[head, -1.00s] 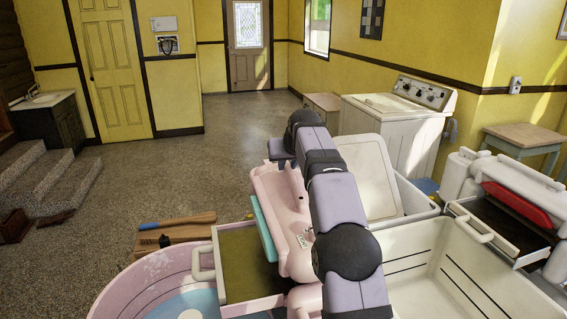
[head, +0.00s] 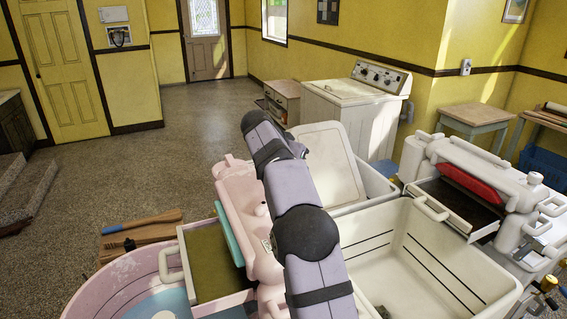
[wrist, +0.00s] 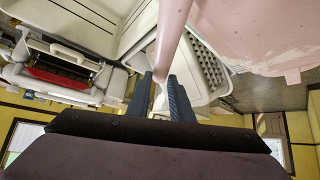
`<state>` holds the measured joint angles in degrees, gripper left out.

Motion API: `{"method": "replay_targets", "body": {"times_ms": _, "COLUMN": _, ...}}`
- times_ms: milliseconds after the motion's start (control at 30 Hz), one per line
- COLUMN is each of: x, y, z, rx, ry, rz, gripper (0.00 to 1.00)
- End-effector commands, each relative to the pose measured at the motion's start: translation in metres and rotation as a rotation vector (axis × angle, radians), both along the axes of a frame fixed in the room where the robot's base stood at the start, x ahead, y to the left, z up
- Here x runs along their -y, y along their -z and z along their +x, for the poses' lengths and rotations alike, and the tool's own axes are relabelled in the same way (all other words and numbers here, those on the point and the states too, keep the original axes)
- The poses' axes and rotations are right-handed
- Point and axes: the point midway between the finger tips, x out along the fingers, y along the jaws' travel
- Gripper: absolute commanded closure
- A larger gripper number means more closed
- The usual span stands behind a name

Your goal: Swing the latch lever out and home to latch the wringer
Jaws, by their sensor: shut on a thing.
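The pink wringer (head: 238,208) stands between the pink tub and the cream tubs, with a teal strip along its left side. In the head view my arm crosses in front of it and hides my gripper. In the wrist view my gripper (wrist: 164,88) has its two dark fingers close together around a pale piece, which I take to be the latch lever (wrist: 160,97). A pink bar (wrist: 172,38) runs up from between the fingertips. The lever's full shape and its angle to the latch cannot be made out.
A white wringer with a red roller (head: 468,180) stands at the right. A lid (head: 332,160) leans behind my arm. Open floor lies at the left.

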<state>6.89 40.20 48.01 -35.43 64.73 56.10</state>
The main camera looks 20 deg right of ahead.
Motion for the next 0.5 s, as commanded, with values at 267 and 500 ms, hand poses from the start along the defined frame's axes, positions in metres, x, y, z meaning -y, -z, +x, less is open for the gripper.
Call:
{"method": "replay_targets", "body": {"times_ms": 267, "x": 0.016, "y": -0.022, "z": -0.022, "rx": 0.039, "ry": 0.170, "rz": -0.021, "gripper": 1.00}}
{"method": "replay_targets", "body": {"times_ms": 500, "x": 0.021, "y": -0.022, "z": -0.033, "rx": 0.038, "ry": 0.243, "rz": -0.021, "gripper": 1.00}}
